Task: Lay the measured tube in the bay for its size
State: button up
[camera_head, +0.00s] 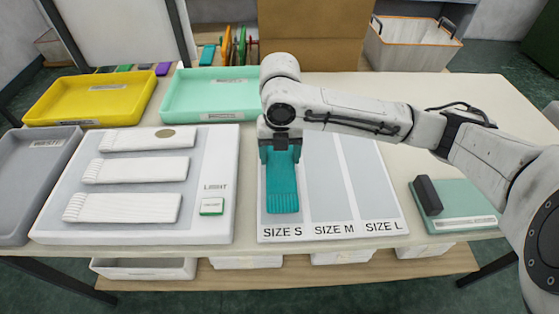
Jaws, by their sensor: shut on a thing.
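My gripper (279,146) is shut on the upper end of a teal ribbed knitted tube (282,192). The tube lies lengthwise over the SIZE S bay (278,226) of the white size board, its lower end just above the label. I cannot tell whether it rests on the board or is held slightly above it. The SIZE M bay (325,188) and the SIZE L bay (368,185) to its right look empty. My gripper and arm hide the upper part of the board.
A green pad (466,222) with a dark block (428,194) lies right. Bare table lies between.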

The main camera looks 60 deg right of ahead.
aim_at(279, 157)
jog(key=shift+w+d+f, duration=0.15)
jog(key=shift+w+f, duration=0.05)
jog(key=shift+f, duration=1.55)
jog(key=shift+f, duration=0.1)
jog(key=shift+f, duration=0.1)
jog(key=o, duration=1.1)
notch_tip(279, 157, up, 12)
jog(key=shift+r, duration=0.25)
